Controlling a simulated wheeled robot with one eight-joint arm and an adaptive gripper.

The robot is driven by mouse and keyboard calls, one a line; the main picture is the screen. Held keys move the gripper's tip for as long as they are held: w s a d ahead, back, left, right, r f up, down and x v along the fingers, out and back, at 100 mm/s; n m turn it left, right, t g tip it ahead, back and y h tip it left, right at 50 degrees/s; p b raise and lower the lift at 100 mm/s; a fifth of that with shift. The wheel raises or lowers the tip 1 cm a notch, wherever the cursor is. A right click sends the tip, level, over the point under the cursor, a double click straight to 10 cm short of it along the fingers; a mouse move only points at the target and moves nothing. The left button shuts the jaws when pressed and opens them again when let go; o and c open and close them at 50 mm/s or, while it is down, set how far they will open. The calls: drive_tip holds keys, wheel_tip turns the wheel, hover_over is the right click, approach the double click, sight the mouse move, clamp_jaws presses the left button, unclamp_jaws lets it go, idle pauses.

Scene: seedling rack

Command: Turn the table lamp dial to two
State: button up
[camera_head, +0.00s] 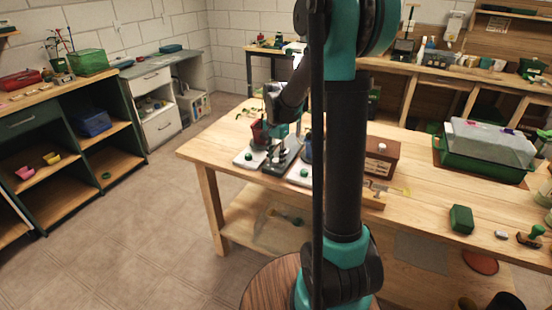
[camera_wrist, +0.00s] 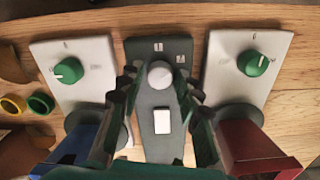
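A dark grey-green plate (camera_wrist: 163,148) with a round white knob (camera_wrist: 160,74) and a white rectangular piece (camera_wrist: 163,121) lies between my fingers in the wrist view. My gripper (camera_wrist: 160,82) is open over this plate. Its fingers stand either side of the knob with gaps. Two white plates flank it, each with a green dial: the left dial (camera_wrist: 68,70) has its white mark toward the left, the right dial (camera_wrist: 252,63) toward the upper right. Which dial belongs to the table lamp cannot be told. In the head view my gripper (camera_head: 279,143) is low over the wooden table (camera_head: 232,143).
A blue object (camera_wrist: 75,145) and a red object (camera_wrist: 248,148) stand beside my fingers. Yellow and green rings (camera_wrist: 12,104) lie at the left in the wrist view. A wooden box (camera_head: 381,160) and a clear-lidded green tray (camera_head: 483,167) stand to the right on the table.

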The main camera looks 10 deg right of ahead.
sight(276, 160)
drive_tip(key=shift+o, duration=1)
wheel_tip(276, 160, up, 12)
drive_tip(key=s+d+f+n+t, duration=0.1)
drive_tip(key=s+f+n, duration=0.4)
drive_tip(key=s, duration=0.6)
drive_tip(key=s+d+f+n+t, duration=0.2)
drive_tip(key=s+f+n, duration=0.3)
drive_tip(key=s+f, duration=0.5)
drive_tip(key=shift+s+d+t, duration=0.3)
drive_tip(key=shift+s+t, duration=0.3)
drive_tip(key=shift+s, duration=0.1)
